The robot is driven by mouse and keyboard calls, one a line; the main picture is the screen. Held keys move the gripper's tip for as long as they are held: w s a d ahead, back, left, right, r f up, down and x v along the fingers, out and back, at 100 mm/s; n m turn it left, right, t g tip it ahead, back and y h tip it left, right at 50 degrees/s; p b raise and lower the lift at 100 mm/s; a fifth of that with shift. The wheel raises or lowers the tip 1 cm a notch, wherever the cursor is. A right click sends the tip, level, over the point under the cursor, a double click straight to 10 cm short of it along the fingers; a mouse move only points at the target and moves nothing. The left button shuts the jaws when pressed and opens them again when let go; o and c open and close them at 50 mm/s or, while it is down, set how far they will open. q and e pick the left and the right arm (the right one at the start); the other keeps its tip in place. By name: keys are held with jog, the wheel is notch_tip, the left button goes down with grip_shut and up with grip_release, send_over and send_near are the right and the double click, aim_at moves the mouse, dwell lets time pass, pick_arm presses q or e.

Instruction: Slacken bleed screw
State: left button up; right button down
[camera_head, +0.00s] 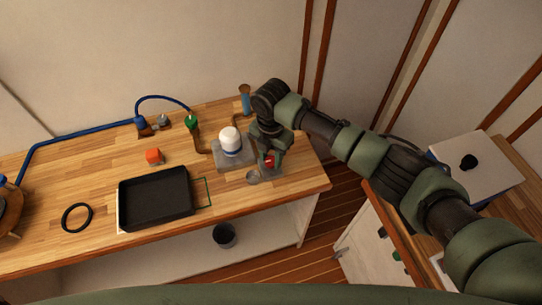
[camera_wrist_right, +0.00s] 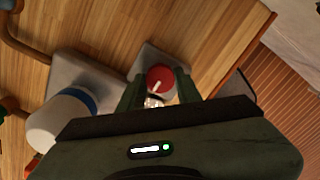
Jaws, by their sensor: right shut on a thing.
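The bleed screw has a red round head (camera_wrist_right: 160,79) with a white line across it. It stands on a grey plate (camera_wrist_right: 150,55), and its red head also shows in the head view (camera_head: 269,160) near the right end of the bench. My right gripper (camera_wrist_right: 157,88) comes down from above with one finger on each side of the red head, shut on it. The finger contact is partly hidden in the head view by my right wrist. My left gripper is in neither view.
A white canister with a blue band (camera_head: 230,141) stands close left of the gripper. A small metal cup (camera_head: 252,177) sits in front.

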aim_at(271, 160)
jog(key=shift+r, duration=0.1)
jog(key=c, duration=1)
grip_release()
notch_tip(271, 160, up, 8)
jog(key=shift+f+b, duration=0.1)
jog(key=shift+b, duration=0.6)
